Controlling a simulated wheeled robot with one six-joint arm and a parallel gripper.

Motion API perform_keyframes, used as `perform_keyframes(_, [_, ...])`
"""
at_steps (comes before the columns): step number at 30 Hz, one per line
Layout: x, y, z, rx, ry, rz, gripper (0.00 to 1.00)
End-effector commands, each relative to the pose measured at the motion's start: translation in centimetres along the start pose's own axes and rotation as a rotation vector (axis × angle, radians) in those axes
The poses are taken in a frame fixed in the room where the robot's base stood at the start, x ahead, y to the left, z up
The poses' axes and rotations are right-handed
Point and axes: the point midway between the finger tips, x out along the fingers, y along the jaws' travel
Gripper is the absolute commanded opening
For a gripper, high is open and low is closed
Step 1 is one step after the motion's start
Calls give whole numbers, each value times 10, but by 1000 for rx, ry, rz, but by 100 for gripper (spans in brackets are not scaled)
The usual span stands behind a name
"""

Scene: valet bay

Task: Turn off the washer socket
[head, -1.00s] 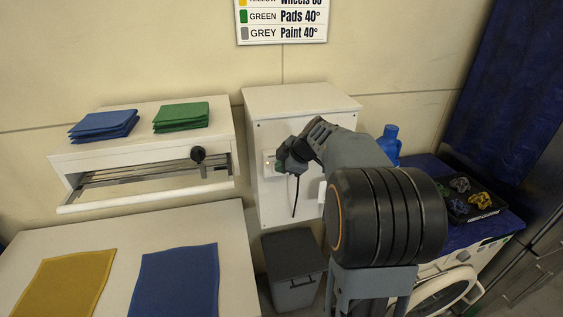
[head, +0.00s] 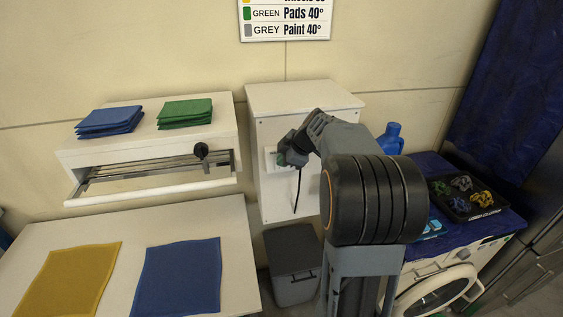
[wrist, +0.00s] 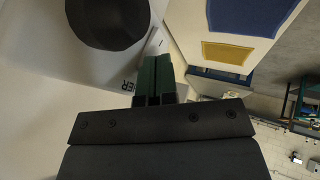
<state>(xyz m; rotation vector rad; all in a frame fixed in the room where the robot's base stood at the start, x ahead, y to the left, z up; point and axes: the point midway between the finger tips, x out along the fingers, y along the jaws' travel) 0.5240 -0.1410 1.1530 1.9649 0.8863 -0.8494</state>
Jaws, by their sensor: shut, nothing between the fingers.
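The washer socket (head: 269,157) is a white plate on the front of a white cabinet. A black cord (head: 297,192) hangs below it. My gripper (head: 281,160) is shut and empty, with its fingertips right at the socket, covering much of it. In the wrist view, the shut dark green fingers (wrist: 152,78) point at the white socket plate (wrist: 150,52), beside printed letters ending in "ER". A large round black plug (wrist: 108,18) is just left of the fingertips. I cannot tell whether they touch the plate, and the switch is hidden.
The white cabinet (head: 300,97) stands between a shelf with folded blue cloths (head: 110,121) and green cloths (head: 185,112) and the washer (head: 440,290). A blue bottle (head: 390,140) and a black tray (head: 460,208) are at right. A grey bin (head: 293,270) stands below.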

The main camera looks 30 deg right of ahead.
Motion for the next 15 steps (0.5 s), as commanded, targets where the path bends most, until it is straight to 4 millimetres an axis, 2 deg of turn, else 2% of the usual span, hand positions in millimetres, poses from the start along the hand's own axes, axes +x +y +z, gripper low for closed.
perform_keyframes(15, [-12,6,-9,-4,1,-1,0])
